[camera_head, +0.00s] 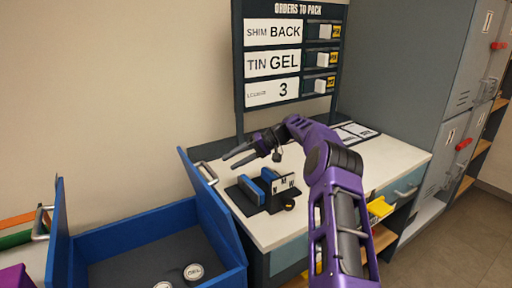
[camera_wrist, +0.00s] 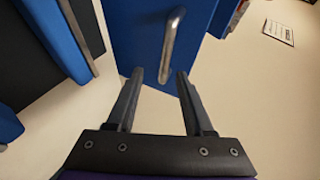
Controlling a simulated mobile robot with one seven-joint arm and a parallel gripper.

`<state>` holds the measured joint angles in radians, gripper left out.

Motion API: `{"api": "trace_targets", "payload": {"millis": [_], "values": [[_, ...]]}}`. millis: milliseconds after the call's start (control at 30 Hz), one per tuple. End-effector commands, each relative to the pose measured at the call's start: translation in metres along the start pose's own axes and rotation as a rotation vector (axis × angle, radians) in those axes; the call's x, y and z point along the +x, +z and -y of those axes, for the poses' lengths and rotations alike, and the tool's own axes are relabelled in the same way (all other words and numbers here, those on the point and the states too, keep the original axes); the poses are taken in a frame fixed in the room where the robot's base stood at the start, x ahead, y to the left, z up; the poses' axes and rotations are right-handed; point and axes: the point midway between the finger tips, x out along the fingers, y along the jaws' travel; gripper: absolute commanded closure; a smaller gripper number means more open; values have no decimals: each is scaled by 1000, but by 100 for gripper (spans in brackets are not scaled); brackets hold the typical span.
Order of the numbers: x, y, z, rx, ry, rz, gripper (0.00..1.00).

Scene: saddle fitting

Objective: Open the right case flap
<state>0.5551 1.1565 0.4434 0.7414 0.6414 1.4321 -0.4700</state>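The blue case (camera_head: 120,238) stands at the lower left in the head view. Its right flap (camera_head: 205,205) stands raised, roughly upright, with a metal bar handle (camera_head: 207,173) on its right-hand face. My gripper (camera_head: 228,161) is open and empty, to the right of this handle and above the white worktop. In the wrist view, the open fingers (camera_wrist: 157,78) point toward the blue flap (camera_wrist: 135,30), and its handle (camera_wrist: 172,45) lies just beyond the fingertips, roughly ahead of the gap. I see no contact with the handle.
The case's left flap (camera_head: 59,235) also stands raised, with a handle. Round white-topped tins (camera_head: 193,272) lie inside the case. A dark fixture with blue blocks (camera_head: 268,185) stands on the worktop (camera_head: 300,225) below my arm. The order board (camera_head: 285,18) rises behind; grey lockers (camera_head: 440,90) stand right.

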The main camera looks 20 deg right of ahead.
Motion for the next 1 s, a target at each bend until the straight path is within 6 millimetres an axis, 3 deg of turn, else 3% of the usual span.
{"api": "trace_targets", "payload": {"millis": [200,400,600,1000], "values": [[-56,-1,1,-1,2,-3,48],[-87,0,1,0,0,0,48],[-99,1,0,0,0,2,48],[-100,1,0,0,0,2,48]]}}
